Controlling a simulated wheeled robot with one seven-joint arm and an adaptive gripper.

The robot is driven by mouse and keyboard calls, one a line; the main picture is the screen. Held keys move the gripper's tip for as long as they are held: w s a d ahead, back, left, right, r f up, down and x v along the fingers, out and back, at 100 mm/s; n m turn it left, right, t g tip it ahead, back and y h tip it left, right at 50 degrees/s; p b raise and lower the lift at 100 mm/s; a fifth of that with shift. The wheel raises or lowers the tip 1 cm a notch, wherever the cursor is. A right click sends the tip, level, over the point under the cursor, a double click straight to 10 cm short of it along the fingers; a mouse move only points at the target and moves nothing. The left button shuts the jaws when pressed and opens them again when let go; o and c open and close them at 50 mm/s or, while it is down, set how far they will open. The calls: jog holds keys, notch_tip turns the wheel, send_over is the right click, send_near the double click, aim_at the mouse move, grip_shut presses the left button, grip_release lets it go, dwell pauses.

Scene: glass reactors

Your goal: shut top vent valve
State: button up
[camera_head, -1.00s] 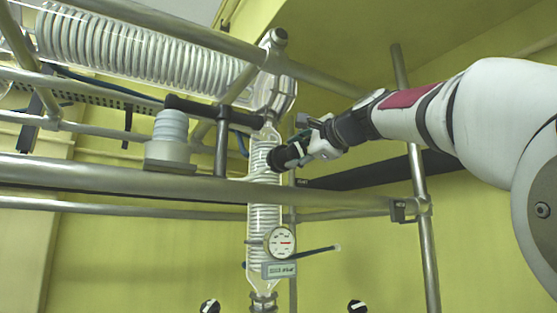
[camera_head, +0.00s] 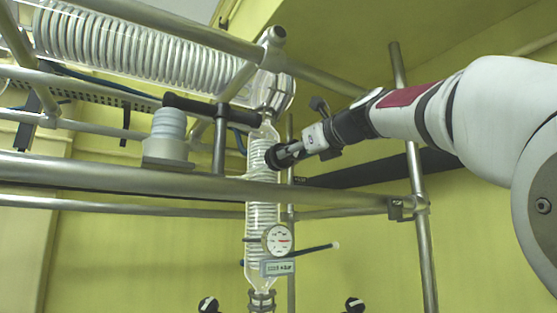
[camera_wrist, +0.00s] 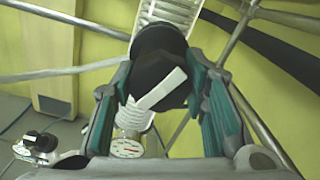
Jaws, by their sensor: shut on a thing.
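The top vent valve's black knob (camera_wrist: 152,62) has a white bar across its face, tilted diagonally in the wrist view. It also shows as a dark round end (camera_head: 273,158) in front of the upper part of the vertical glass column (camera_head: 262,215) in the head view. My gripper (camera_wrist: 165,82) has its two teal-padded fingers on either side of the knob and is shut on it. In the head view my gripper (camera_head: 290,153) reaches in from the right. The valve body behind the knob is mostly hidden.
A dial gauge (camera_head: 277,239) with a label sits lower on the column. Two more black-and-white knobs (camera_head: 208,305) (camera_head: 355,305) show at the bottom edge. Metal frame pipes (camera_head: 130,176) cross in front of the column. A coiled glass condenser (camera_head: 140,60) runs above.

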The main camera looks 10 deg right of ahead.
jog(key=m, duration=0.5)
jog(key=shift+w+f+m, duration=0.1)
jog(key=shift+f+m, duration=0.1)
jog(key=shift+m, duration=0.1)
jog(key=m, duration=0.4)
jog(key=shift+m, duration=0.3)
jog(key=shift+a, duration=0.1)
jog(key=o, duration=1.2)
jog(key=shift+r, duration=0.1)
jog(key=shift+s+r, duration=0.1)
jog(key=shift+s, duration=0.25)
jog(key=v, duration=1.1)
jog(key=shift+s, duration=0.2)
